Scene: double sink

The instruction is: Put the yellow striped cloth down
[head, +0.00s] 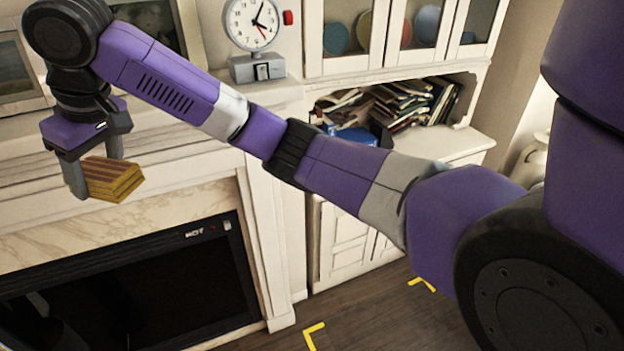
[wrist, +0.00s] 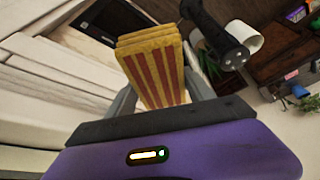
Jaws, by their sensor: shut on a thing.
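The yellow striped cloth (head: 113,179) is a folded block with yellow edges and red-brown stripes. In the head view it is at the left, held in the air in front of the white fireplace surround. My gripper (head: 95,172) points down and is shut on it, one finger on each side. In the wrist view the cloth (wrist: 153,65) stands out between the fingers of my gripper (wrist: 160,97), its stripes running lengthwise. The finger ends are partly hidden by the cloth there.
The mantel (head: 150,125) runs behind my gripper, with a clock (head: 257,32) at its right end. A dark fireplace screen (head: 130,290) is below. A white cabinet with books (head: 410,108) stands to the right. Wooden floor (head: 370,315) with yellow corner marks is open.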

